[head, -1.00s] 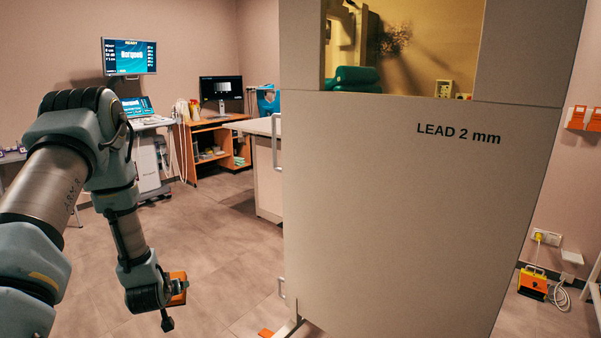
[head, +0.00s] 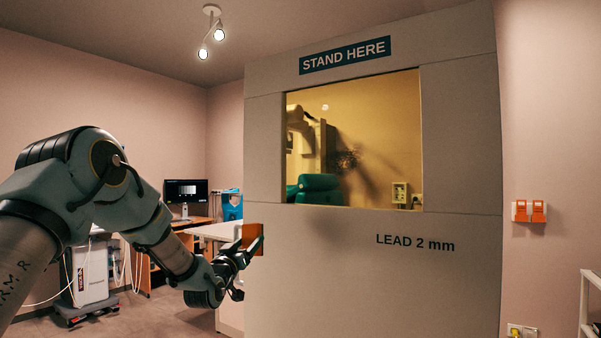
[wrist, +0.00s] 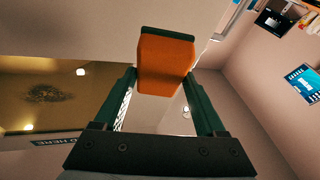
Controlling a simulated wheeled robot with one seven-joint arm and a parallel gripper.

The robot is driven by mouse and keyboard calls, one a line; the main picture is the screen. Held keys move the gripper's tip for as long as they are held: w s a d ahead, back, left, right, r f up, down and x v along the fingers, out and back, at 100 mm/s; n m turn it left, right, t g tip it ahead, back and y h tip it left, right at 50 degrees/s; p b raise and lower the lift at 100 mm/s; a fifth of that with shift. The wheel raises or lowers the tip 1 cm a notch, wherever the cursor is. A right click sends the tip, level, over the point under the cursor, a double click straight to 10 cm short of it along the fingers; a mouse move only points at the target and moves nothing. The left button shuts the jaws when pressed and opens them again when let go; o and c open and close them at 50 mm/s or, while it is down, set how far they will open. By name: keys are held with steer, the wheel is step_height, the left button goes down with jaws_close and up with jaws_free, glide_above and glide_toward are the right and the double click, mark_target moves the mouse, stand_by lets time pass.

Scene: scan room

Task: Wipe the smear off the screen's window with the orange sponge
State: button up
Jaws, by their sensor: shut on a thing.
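The lead screen (head: 330,265) stands ahead of me with a yellowish window (head: 385,130) in its upper part. A dark speckled smear (head: 347,160) shows on the window, left of its middle and low down; it also shows in the wrist view (wrist: 45,93). My gripper (head: 250,250) is shut on the orange sponge (head: 250,235), near the screen's left edge and below the window's level. In the wrist view the sponge (wrist: 165,65) sits between the fingertips. Whether the sponge touches the screen I cannot tell.
A white counter (head: 217,230) stands behind the screen's left edge, with a monitor (head: 186,191) beyond it. A white wheeled unit (head: 88,270) is at lower left. A teal chair (head: 318,187) shows through the window. Orange holders (head: 528,211) hang on the right wall.

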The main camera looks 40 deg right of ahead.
steer(key=s+d+r+m+g+h, duration=0.1)
steer(key=s+d+r+h, duration=0.2)
steer(key=r, duration=0.4)
steer(key=s+d+r+g, duration=0.1)
steer(key=s+d+r, duration=0.2)
steer(key=s+r, duration=0.35)
steer(key=s+d+r+m+g+h, duration=0.15)
steer(key=s+r, duration=0.25)
steer(key=r, duration=0.4)
steer(key=shift+t, duration=0.35)
steer(key=d+p, duration=0.1)
steer(key=d, duration=0.1)
steer(key=w+d+p, duration=0.1)
steer(key=d+p, duration=0.3)
steer(key=shift+w+d, duration=0.35)
steer(key=shift+w, duration=0.05)
steer(key=shift+w+d+r+n, duration=0.1)
steer(key=shift+w+d+n, duration=0.15)
steer(key=shift+d, duration=0.55)
steer(key=s+b, duration=0.2)
steer(key=s, duration=0.1)
steer(key=shift+d+f, duration=0.2)
steer(key=shift+d, duration=0.1)
steer(key=shift+s+d+r+b, duration=0.1)
steer(key=shift+s+r+b, duration=0.05)
steer(key=shift+s+b, duration=0.25)
